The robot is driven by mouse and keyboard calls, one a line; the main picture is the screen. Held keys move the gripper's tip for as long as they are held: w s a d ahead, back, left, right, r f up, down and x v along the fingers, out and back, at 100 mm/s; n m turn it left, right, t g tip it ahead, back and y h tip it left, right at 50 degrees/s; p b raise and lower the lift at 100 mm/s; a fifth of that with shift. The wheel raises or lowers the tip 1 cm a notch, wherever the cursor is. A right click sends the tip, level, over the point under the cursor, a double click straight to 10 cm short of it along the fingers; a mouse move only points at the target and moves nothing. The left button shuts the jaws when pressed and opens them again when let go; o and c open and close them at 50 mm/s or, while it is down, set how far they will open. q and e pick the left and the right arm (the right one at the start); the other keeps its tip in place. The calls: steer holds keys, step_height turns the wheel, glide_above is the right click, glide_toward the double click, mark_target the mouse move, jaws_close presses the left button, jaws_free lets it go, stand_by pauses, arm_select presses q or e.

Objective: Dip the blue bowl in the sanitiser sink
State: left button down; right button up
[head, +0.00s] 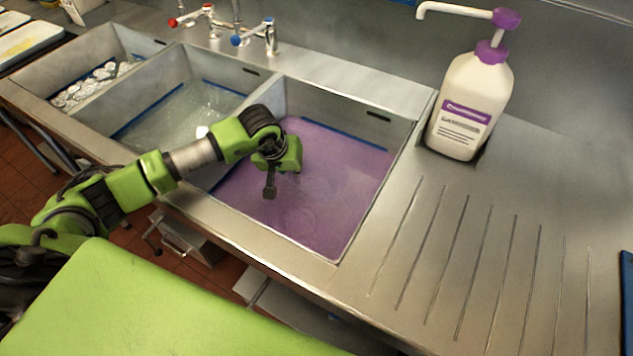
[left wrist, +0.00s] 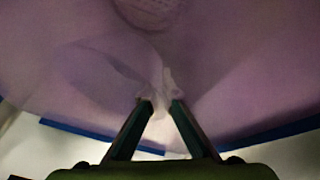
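My left gripper (head: 269,192) points down over the purple liquid (head: 345,190) in the right-hand sink, the sanitiser sink (head: 380,215). In the left wrist view its two dark fingers (left wrist: 161,103) show with a narrow gap and a pale streak between their tips. I cannot tell whether they grip anything. No clearly blue bowl shows in either view. A faint round shape (left wrist: 150,8) lies in the purple at the top of the left wrist view, and I cannot tell if it is a bowl. My right gripper is out of view.
A white sanitiser pump bottle (head: 470,105) stands right of the sinks. The ridged drainboard (head: 480,250) is clear. The middle sink (head: 185,110) holds clear water, and the far-left sink (head: 95,85) holds pale bits. Taps (head: 262,38) stand behind.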

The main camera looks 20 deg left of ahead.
arm_select(q)
step_height(320, 180, up, 8)
steer(key=p, duration=0.4)
steer(key=shift+f, duration=0.25)
step_height(320, 180, up, 21)
steer(key=p, duration=1)
steer(key=shift+r+p, duration=0.15)
steer(key=shift+p, duration=0.2)
stand_by(1.2)
